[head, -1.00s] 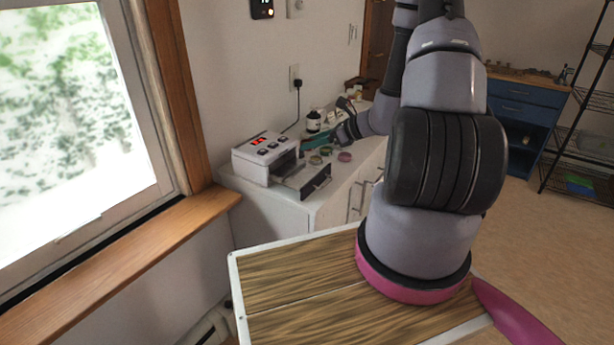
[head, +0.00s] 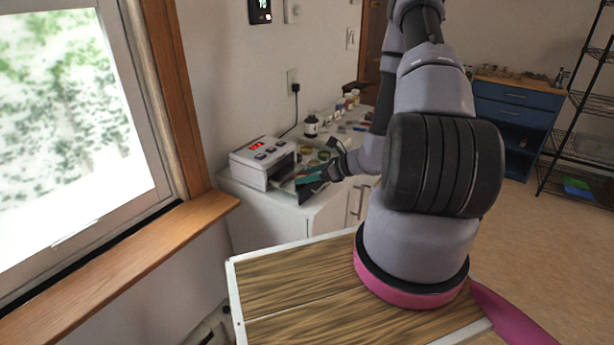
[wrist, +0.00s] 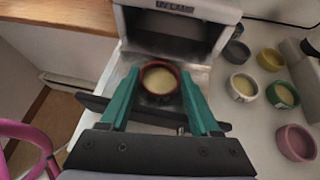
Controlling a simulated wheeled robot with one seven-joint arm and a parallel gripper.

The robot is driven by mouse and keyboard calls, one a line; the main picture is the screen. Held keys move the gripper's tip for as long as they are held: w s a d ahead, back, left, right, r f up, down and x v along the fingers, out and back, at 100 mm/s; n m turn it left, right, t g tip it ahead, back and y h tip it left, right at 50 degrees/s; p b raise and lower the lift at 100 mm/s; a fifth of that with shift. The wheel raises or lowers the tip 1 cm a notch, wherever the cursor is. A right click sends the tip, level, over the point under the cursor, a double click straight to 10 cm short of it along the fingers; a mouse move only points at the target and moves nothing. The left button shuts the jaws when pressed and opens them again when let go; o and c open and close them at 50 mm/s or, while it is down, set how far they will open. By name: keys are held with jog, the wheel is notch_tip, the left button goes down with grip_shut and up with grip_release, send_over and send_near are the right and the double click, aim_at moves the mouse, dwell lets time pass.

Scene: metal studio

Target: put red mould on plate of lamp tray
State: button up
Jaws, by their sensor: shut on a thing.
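The red mould (wrist: 160,92), a small round cup with pale yellow filling, sits between the teal fingers of my gripper (wrist: 160,92) in the wrist view. My gripper is shut on it. In the wrist view the mould is over the pulled-out tray (wrist: 118,72) of the white lamp (wrist: 178,33), in front of its opening; I cannot tell whether it touches the plate. In the head view my gripper (head: 306,177) is at the tray, beside the lamp (head: 262,162), and hides most of the tray and the mould.
Right of the tray, in the wrist view, stand a white mould (wrist: 242,88), a green mould (wrist: 283,95), a pink mould (wrist: 296,142), a yellow one (wrist: 270,59) and a grey one (wrist: 236,52). A dark bottle (head: 311,126) stands behind the lamp in the head view.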

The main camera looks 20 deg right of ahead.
jog(key=shift+f, duration=0.1)
jog(key=o, duration=1.3)
jog(key=v, duration=1.2)
jog(key=s+a+r+n+g, duration=0.25)
jog(key=a+r+n, duration=0.3)
jog(key=r, duration=0.45)
jog(key=s+a+r+n+g, duration=0.1)
jog(key=a+r+n+g, duration=0.25)
jog(key=r+n, duration=0.45)
jog(key=s+r+n+t+h, duration=0.2)
jog(key=s+r+n+h, duration=0.1)
jog(key=r, duration=0.6)
jog(key=s+r+n+t+h, duration=0.2)
jog(key=s+r+n, duration=0.4)
jog(key=r, duration=0.4)
jog(key=shift+s+a+r+t+h, duration=0.4)
jog(key=shift+s+h, duration=0.35)
jog(key=shift+h, duration=0.15)
